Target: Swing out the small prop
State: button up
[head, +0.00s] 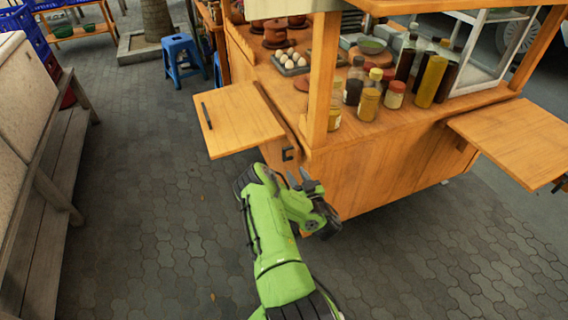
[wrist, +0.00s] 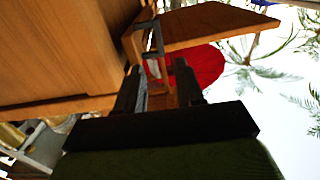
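The cart's left wooden flap (head: 240,118) stands out level from the cart side. Below its inner edge, a small dark bracket-like piece (head: 288,154), which looks like the small prop, sits against the cart's side. In the wrist view a grey angled metal piece (wrist: 157,38) shows beside the wood, just beyond my fingertips; it seems to be the same piece. My gripper (head: 300,176) is just below and right of it in the head view. In the wrist view my gripper (wrist: 158,68) is open, its two dark fingers apart, with nothing clearly held between them.
The wooden cart (head: 380,165) carries several bottles and jars, and eggs on a tray (head: 290,64). A second flap (head: 515,140) sticks out at right. A blue stool (head: 183,58) stands behind; a bench (head: 45,200) lines the left. The paving between is clear.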

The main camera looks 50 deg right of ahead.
aim_at(285, 155)
jog(key=b+x, duration=0.3)
jog(key=x, duration=0.8)
jog(key=shift+w+d+r+b, duration=0.1)
jog(key=shift+w+d+b, duration=0.1)
jog(key=shift+w+b, duration=0.15)
grip_shut()
